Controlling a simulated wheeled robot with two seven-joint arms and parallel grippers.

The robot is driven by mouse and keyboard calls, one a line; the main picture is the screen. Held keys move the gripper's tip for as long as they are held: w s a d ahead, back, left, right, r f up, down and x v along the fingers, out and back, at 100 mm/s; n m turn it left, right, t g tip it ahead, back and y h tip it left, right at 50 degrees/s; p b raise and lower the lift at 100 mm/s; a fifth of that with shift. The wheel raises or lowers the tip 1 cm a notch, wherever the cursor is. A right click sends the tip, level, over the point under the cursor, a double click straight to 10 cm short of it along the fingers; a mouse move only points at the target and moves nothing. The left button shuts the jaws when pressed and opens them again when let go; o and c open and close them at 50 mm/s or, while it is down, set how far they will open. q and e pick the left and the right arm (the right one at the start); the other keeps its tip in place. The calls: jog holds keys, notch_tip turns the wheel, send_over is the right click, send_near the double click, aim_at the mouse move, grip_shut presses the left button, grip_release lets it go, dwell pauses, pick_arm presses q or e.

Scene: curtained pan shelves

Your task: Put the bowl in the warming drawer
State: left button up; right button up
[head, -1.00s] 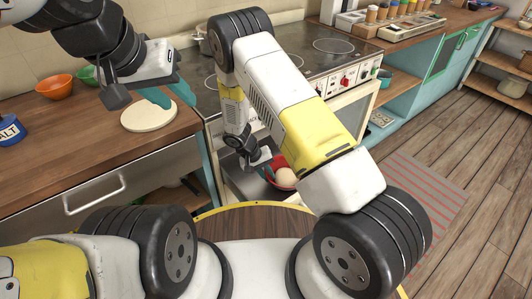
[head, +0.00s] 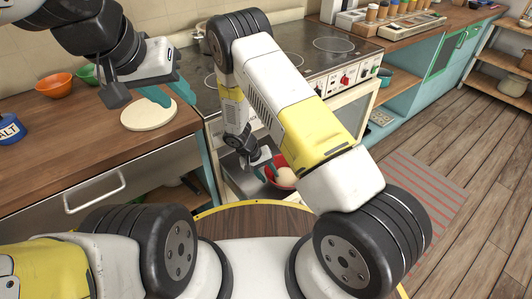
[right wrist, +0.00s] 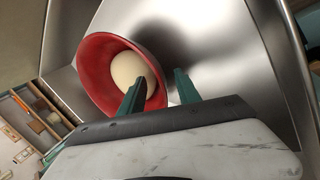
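The red bowl (head: 279,162) holds a pale round ball (head: 286,175) and sits in the open metal warming drawer (head: 240,182) below the stove. In the right wrist view the bowl (right wrist: 88,68) is tilted in the picture against the drawer's shiny metal. My right gripper (head: 264,170) is at the bowl's left side. In the right wrist view its green fingers (right wrist: 158,90) stand apart, one overlapping the bowl, the other outside its rim. Whether they touch the bowl is unclear. My left gripper (head: 164,91) hangs over a round pale board, its finger gap unclear.
The round board (head: 148,116) lies on the wooden counter (head: 60,125) with orange (head: 55,85) and green (head: 88,74) bowls and a blue salt tin (head: 10,130). The stove (head: 310,65) stands behind my right arm.

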jog(key=v, duration=0.7)
jog(key=shift+a+r, duration=0.2)
jog(key=shift+r, duration=0.15)
jog(key=shift+c, duration=0.3)
grip_shut()
dwell(1.2)
